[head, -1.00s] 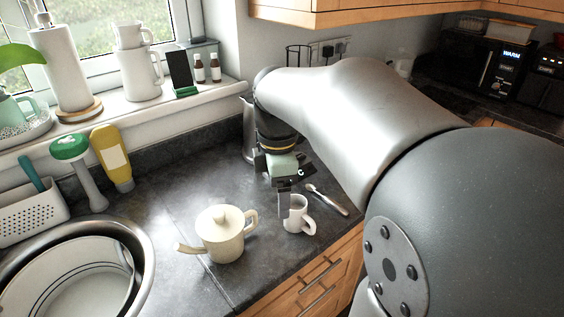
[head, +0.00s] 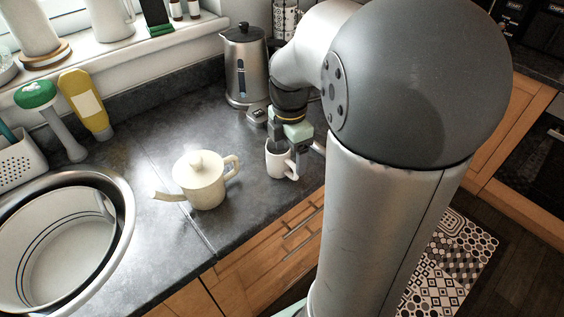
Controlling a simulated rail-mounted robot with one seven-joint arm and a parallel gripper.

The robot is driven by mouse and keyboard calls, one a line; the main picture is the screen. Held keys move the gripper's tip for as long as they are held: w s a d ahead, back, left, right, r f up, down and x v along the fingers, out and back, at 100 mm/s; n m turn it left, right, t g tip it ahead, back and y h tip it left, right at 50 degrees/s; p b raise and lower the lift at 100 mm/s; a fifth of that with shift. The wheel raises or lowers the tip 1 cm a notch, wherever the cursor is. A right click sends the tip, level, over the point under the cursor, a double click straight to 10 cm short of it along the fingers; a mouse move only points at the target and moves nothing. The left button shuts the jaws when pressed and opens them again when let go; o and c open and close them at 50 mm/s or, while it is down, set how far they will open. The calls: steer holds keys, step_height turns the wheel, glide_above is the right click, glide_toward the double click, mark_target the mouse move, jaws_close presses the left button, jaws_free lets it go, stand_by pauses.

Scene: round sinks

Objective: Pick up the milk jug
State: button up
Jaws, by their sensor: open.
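The milk jug (head: 277,163), a small white vessel with a handle on its right, stands upright on the dark counter. My gripper (head: 287,146) points down right at the jug's rim, with its jaws open. One finger appears at or inside the jug's mouth, the other by its right side near the handle. Whether either finger touches the jug cannot be told. The gripper hides part of the rim.
A cream teapot (head: 203,180) stands left of the jug. A metal kettle (head: 246,68) stands behind. A round sink (head: 122,240) holding a white bowl is at the left. Counter between teapot and kettle is clear.

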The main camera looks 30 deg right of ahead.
steer(key=shift+s+d+f+p, duration=0.1)
steer(key=shift+s+f+p, duration=0.05)
steer(key=shift+f, duration=1.2)
steer(key=shift+s+d+f+p, duration=0.1)
steer(key=shift+s+f+p, duration=0.05)
steer(key=shift+f, duration=1.2)
steer(key=c, duration=1.5)
